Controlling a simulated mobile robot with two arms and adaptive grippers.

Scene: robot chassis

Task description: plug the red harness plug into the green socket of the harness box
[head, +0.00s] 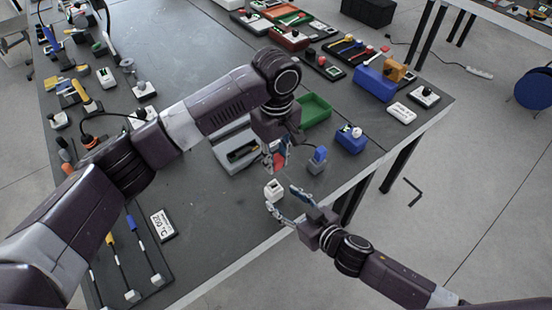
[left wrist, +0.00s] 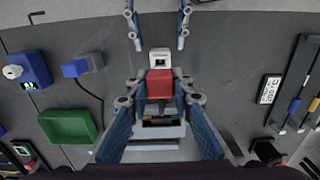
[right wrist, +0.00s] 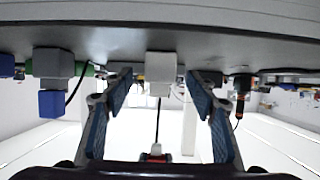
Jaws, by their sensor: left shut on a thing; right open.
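The red plug (head: 280,160) is between the fingers of my left gripper (head: 275,164), which is shut on it above the table. In the left wrist view the red plug (left wrist: 160,83) sits between the blue fingers. A small white block with a dark opening (left wrist: 160,62) stands just beyond it; it also shows in the head view (head: 272,190). My right gripper (head: 282,197) is open, its fingers either side of the white block (right wrist: 161,67) and apart from it. A grey box (head: 240,150) lies behind, partly hidden; a small green patch shows there in the left wrist view (left wrist: 150,121). Which part is the green socket I cannot tell.
A grey block with a blue top (head: 317,160), a blue box (head: 351,139) and a green tray (head: 313,110) stand to the right. A white label plate (head: 162,224) lies to the left. The table's front edge is close to my right gripper.

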